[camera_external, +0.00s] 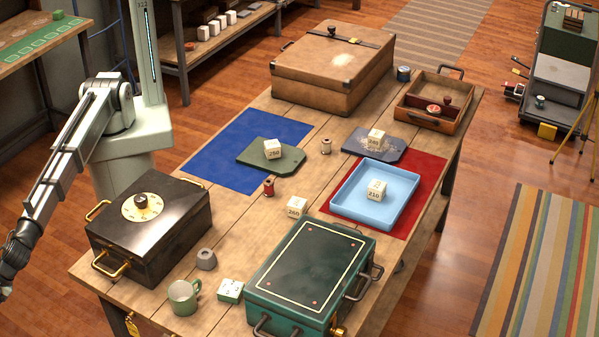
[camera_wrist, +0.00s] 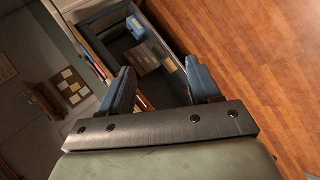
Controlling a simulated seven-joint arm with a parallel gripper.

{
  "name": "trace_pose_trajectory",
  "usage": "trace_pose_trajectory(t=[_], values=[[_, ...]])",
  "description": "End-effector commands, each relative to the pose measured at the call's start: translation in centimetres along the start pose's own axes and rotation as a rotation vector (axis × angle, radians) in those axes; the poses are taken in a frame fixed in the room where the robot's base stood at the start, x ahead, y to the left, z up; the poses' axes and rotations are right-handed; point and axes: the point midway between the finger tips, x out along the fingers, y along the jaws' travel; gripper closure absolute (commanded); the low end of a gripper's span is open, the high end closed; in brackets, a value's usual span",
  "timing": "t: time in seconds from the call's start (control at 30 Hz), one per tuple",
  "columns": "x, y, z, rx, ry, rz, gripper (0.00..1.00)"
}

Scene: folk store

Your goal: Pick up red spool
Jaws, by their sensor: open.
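The red spool (camera_external: 268,187) stands upright on the wooden table in the external view, just below the blue mat and to the right of the black box with the dial. It is small and red. My gripper shows in the wrist view (camera_wrist: 162,88) with its two blue-grey fingers apart and nothing between them. In the external view my arm hangs at the far left, off the table, and its end is cut off by the picture edge. The spool does not show in the wrist view.
A black dial box (camera_external: 150,232) and a green case (camera_external: 312,270) flank the table's near part. A grey spool (camera_external: 326,146), a white numbered block (camera_external: 297,206), a green board (camera_external: 262,158) and a blue tray (camera_external: 350,209) surround the red spool. Bare wood lies below it.

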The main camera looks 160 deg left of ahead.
Motion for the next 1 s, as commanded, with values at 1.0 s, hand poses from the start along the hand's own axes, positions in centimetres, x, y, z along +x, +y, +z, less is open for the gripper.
trace_pose_trajectory(t=[1.0], values=[[-36.4,-14.7,-15.1,-0.083,0.241,-0.208,0.37]])
